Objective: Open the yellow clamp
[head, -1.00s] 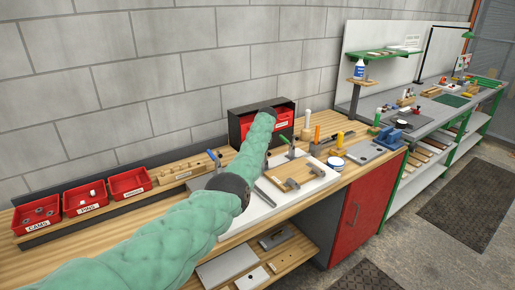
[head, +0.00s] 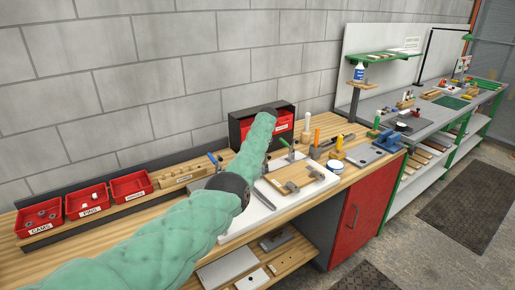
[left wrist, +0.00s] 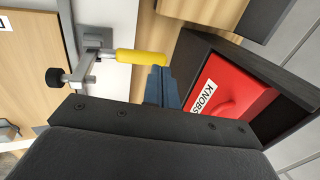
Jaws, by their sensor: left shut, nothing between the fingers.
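The yellow clamp's handle (left wrist: 140,57) shows in the left wrist view. It lies sideways, on a grey metal arm and base (left wrist: 97,40) with a black-tipped spindle (left wrist: 60,77) at the edge of a wooden board (left wrist: 30,55). My left gripper (left wrist: 161,72) is shut and empty. Its blue-grey fingertips are just by the free end of the yellow handle; whether they touch it I cannot tell. In the head view my green-sleeved left arm hides the gripper and the yellow clamp. My right gripper is not in view.
A red KNOBS bin (left wrist: 230,102) in a black box is close beside the fingers. In the head view a green-handled clamp (head: 287,147) stands by the board (head: 290,180). Upright tools, including an orange-handled one (head: 317,137), stand to its right. Red bins (head: 87,200) are at left.

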